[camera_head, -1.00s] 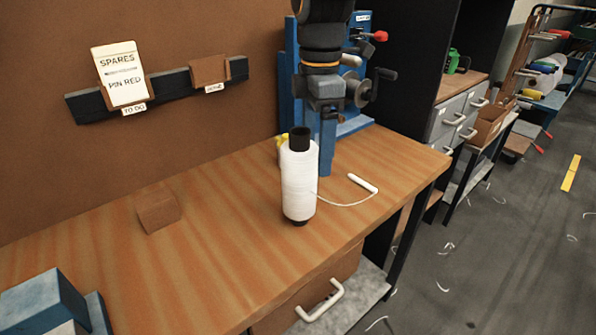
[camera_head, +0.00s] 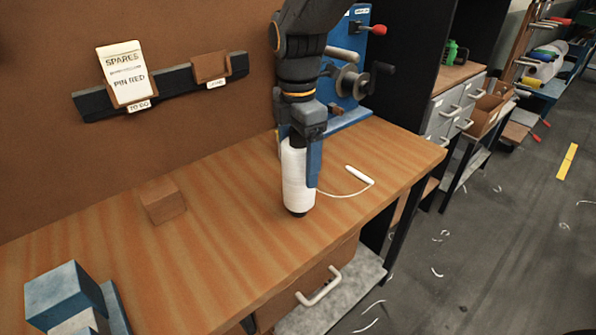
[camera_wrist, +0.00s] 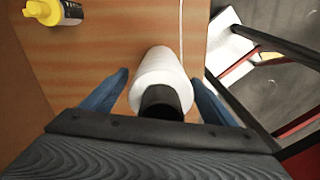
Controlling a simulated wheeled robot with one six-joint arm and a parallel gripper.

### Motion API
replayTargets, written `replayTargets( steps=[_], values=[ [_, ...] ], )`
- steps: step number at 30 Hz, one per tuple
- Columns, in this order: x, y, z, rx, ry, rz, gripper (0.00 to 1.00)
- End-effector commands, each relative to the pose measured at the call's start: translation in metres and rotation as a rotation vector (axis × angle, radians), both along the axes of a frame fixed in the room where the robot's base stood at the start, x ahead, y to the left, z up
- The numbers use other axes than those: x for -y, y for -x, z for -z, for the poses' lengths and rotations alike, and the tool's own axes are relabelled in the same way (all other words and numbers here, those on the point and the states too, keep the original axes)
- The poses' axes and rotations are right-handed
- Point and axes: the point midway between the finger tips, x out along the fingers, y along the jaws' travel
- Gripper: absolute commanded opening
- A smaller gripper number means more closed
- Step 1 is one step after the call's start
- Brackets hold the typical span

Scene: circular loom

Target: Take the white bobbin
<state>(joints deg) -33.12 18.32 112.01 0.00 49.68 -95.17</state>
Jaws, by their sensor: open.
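The white bobbin (camera_head: 297,182) stands upright on the wooden workbench, with a dark core at its top and bottom. A thread runs from it to a small white stick (camera_head: 360,175) on its right. My gripper (camera_head: 299,172) is over the bobbin from above, its blue fingers on either side of the upper part. In the wrist view the bobbin (camera_wrist: 160,70) lies between the two open fingers of my gripper (camera_wrist: 158,92), with visible room on both sides. The far side of the bobbin is hidden in the head view.
A yellow bottle (camera_wrist: 52,12) shows in the wrist view. A blue winding device (camera_head: 350,75) stands behind my gripper. A drawer handle (camera_head: 320,287) juts below the front edge.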

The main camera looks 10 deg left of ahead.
Motion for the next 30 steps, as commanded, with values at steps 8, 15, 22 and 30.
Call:
replayTargets(
  steps=[8, 15, 22, 30],
  values=[
    [0.0, 0.0, 0.001, 0.0, 0.0, 0.001, 0.73],
    [0.0, 0.0, 0.001, 0.001, -0.001, 0.001, 0.33],
    [0.0, 0.0, 0.001, 0.002, -0.001, 0.0, 0.22],
    [-0.001, -0.002, -0.021, 0.005, -0.003, 0.0, 0.22]
  ],
)
